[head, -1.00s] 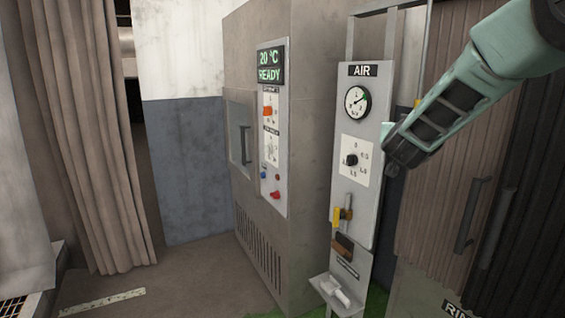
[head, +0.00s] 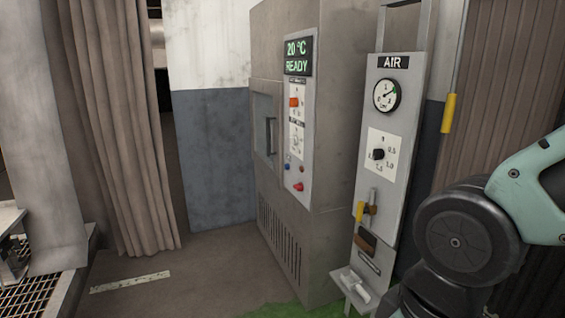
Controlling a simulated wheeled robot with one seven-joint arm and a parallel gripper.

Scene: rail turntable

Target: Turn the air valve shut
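The grey AIR panel (head: 383,150) stands right of centre in the head view. My arm fills the lower right, close to the panel's right side. My gripper is not in view.
A tall grey oven cabinet (head: 330,120) reading 20 °C READY stands left of the panel. A white nozzle-like piece (head: 354,284) rests on a bracket under the valve. A brown curtain (head: 125,130) hangs at left. The floor (head: 200,275) in front is clear.

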